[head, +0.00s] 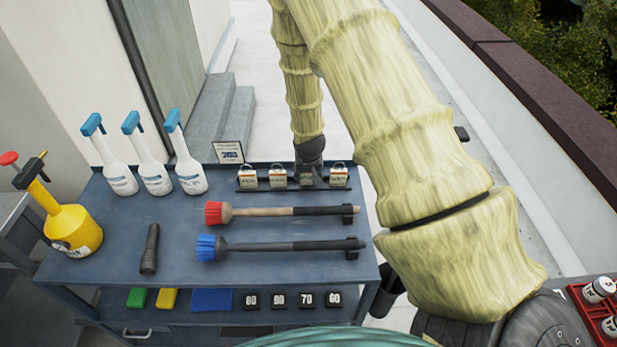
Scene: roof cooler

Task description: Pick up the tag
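Several small tag-like pieces with pale faces and metal loops at the top sit in a row on a dark rack at the back of the cart; I see one at the left (248,178), one in the middle (278,176) and one at the right (338,176). I cannot tell which of them is the task's tag. My gripper (309,179) is at this rack, between the middle and right pieces. It is small and dark here, and its fingers cannot be made out, so I cannot tell whether it holds anything.
The blue cart top (180,225) holds three white spray bottles (154,173), a yellow sprayer (73,230), a flashlight (150,248), a red brush (280,211) and a blue brush (280,246). A printed sign (229,151) stands behind. Number blocks (278,300) lie on the lower shelf.

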